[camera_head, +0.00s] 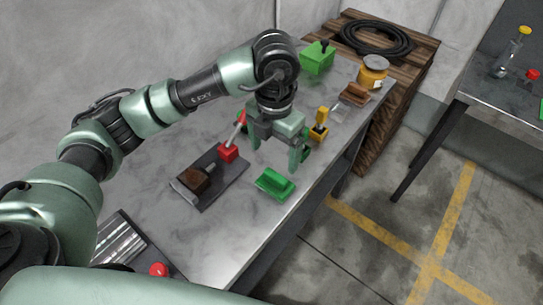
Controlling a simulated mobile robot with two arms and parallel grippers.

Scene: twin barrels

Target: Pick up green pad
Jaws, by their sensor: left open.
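The green pad (275,184) is a small green block with a raised middle. It lies on the grey table (238,225) near the table's right edge. My left gripper (275,160) points down above and just behind the pad, with its fingers apart and nothing between them. The pad appears apart from the fingers. My right gripper does not show.
A dark plate with a brown block (196,180) and a red block with a lever (229,151) stand left of the pad. A yellow item (319,128), a green box (318,58) and an amber jar (373,72) stand farther back. A wooden crate (412,60) adjoins the table.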

